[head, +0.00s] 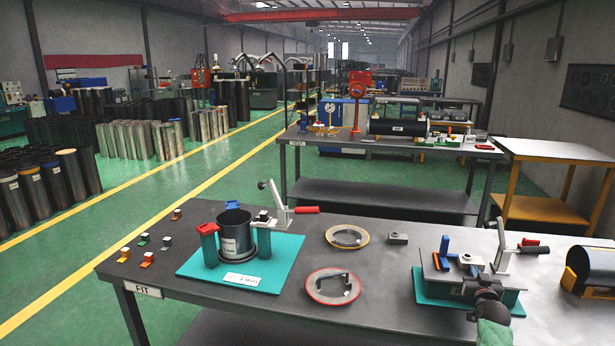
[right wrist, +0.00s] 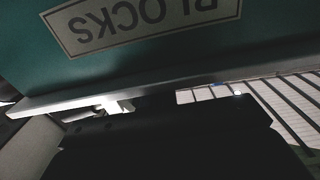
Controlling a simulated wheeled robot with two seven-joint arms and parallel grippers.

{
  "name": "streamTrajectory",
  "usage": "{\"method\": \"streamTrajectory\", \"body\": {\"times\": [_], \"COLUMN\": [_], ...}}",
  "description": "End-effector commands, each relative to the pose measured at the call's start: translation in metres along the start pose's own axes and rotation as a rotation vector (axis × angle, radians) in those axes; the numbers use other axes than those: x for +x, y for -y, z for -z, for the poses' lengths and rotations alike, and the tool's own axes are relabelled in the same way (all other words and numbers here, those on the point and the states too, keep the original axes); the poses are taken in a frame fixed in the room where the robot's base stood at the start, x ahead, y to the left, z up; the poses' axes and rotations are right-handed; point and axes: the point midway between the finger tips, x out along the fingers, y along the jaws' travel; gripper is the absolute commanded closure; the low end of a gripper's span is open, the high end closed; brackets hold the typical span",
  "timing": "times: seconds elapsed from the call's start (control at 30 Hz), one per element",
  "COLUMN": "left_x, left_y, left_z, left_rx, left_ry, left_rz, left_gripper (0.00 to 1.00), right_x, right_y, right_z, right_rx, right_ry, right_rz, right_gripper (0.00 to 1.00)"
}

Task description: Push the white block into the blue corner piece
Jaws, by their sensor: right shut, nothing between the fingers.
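A blue corner piece (head: 444,247) stands upright at the left of a small dark fixture on a teal base at the table's right. A small pale block, which looks like the white block (head: 476,261), lies on the fixture to its right, apart from the blue upright. The right wrist view is dark and shows the blocks only unclearly. My left gripper is not in view.
A toggle clamp with a red handle (head: 529,242) stands behind right of the fixture. A black cylinder (head: 592,270) lies in a yellow cradle at the right edge. Two rings (head: 333,298) lie to the left. The right wrist view shows a teal face labelled BLOCKS (right wrist: 120,22).

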Motion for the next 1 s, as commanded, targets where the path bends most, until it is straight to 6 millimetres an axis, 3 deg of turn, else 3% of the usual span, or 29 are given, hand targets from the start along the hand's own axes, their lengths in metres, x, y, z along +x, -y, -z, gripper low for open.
{"method": "streamTrajectory", "body": {"times": [1.0], "left_x": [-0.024], "left_y": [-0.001], "left_z": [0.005], "left_rx": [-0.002], "left_ry": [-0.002], "left_rz": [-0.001], "left_gripper": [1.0], "right_x": [-0.05], "right_y": [0.0], "right_z": [0.0], "right_rx": [0.0], "right_ry": [0.0], "right_rz": [0.0], "right_gripper": [1.0]}}
